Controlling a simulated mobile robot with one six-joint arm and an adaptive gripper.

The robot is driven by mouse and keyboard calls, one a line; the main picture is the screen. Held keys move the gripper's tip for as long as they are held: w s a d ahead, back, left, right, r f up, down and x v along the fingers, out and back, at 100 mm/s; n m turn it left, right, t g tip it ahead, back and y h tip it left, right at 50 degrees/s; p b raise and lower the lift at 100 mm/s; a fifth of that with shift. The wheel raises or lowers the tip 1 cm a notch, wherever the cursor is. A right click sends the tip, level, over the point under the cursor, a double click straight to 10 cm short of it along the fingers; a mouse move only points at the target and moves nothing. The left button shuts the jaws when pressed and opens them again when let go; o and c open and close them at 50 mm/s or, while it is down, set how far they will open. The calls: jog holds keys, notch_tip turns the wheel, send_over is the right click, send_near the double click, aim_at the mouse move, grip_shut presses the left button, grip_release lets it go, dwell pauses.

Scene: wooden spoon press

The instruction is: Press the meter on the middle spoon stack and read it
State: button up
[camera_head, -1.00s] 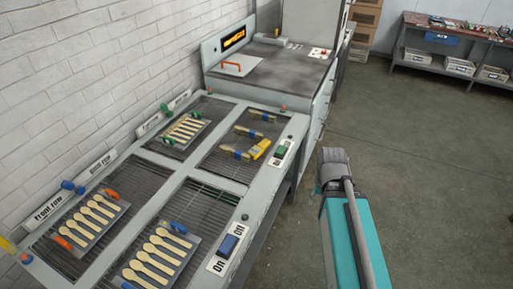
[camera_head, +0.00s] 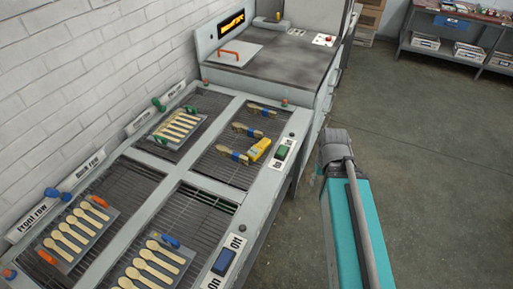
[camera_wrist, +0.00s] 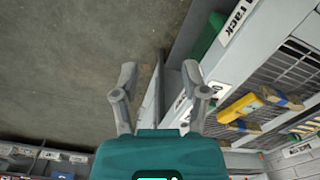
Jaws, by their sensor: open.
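Three banded spoon stacks lie on the far right rack of the bench in the head view: a far stack (camera_head: 265,109), a middle stack (camera_head: 247,130) and a near stack (camera_head: 233,155). Each has a blue band. The yellow meter (camera_head: 258,149) lies beside the right end of the near stack; its display is too small to read. The meter also shows at the right of the wrist view (camera_wrist: 240,107). My gripper (camera_wrist: 160,92) is open and empty over the aisle floor, left of the bench in the wrist view.
Spoon trays lie on the other racks: one at back (camera_head: 178,128), two at front (camera_head: 75,232) (camera_head: 155,265). Switches (camera_head: 282,151) (camera_head: 224,262) line the bench edge. The floor on the right (camera_head: 425,190) is clear.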

jog(key=shift+d, duration=0.15)
jog(key=o, duration=0.3)
jog(key=shift+w, duration=0.1)
jog(key=shift+o, duration=0.9)
jog(key=shift+w, duration=0.25)
jog(key=shift+o, duration=0.6)
jog(key=w+a+m, duration=0.1)
jog(key=w+a, duration=0.1)
jog(key=w, duration=0.3)
jog(key=shift+w+a+r, duration=0.2)
jog(key=shift+w+a, duration=0.05)
jog(key=m+p, duration=0.1)
jog(key=m, duration=0.5)
send_over(259, 146)
jog(key=shift+s+r, duration=0.1)
jog(key=shift+r, duration=0.35)
jog(key=shift+f, duration=0.1)
notch_tip(259, 146, down, 8)
jog(key=b, duration=0.8)
jog(key=shift+f, duration=0.2)
